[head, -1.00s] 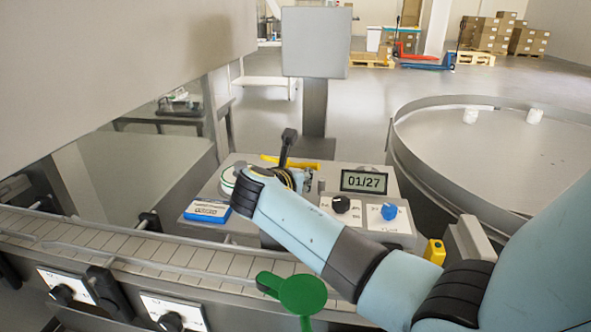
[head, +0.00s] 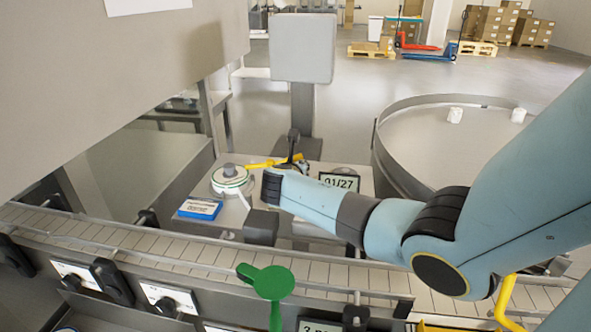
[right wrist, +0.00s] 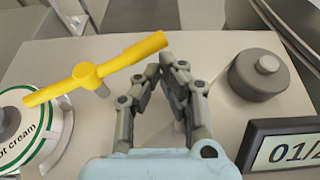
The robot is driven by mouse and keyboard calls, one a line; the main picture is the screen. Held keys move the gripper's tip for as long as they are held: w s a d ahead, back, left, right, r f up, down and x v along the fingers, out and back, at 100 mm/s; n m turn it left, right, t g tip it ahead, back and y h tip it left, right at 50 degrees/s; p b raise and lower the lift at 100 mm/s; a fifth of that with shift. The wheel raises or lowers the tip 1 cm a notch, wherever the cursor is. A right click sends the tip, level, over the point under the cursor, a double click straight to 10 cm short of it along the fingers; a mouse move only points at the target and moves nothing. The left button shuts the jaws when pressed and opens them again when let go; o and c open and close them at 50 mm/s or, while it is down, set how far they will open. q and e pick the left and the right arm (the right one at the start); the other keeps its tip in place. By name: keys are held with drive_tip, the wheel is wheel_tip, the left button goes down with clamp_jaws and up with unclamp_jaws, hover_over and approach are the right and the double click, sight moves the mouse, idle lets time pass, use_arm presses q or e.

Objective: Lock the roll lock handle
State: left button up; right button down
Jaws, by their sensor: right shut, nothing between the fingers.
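The yellow roll lock handle (head: 262,163) is a bar on a short post on the machine top, beside the white label roll (head: 230,178). In the right wrist view the handle (right wrist: 87,72) slopes up to the right, its left end over the label roll (right wrist: 40,135). My right gripper (right wrist: 167,62) is shut and empty, its fingertips just below the bar's right end in the picture; I cannot tell if they touch. In the head view my right gripper (head: 298,163) is partly hidden by its own wrist. My left gripper is in neither view.
A dark round knob (right wrist: 259,75) stands right of my fingers, and a display reading 01/27 (head: 340,182) is close by. A blue and white box (head: 200,208) lies front left. A conveyor (head: 190,250) with a green paddle (head: 272,281) runs in front.

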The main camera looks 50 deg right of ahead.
drive_tip(key=shift+d, duration=0.1)
idle(0.4)
drive_tip(key=v, duration=1.2)
drive_tip(key=shift+w+r, duration=0.1)
idle(0.4)
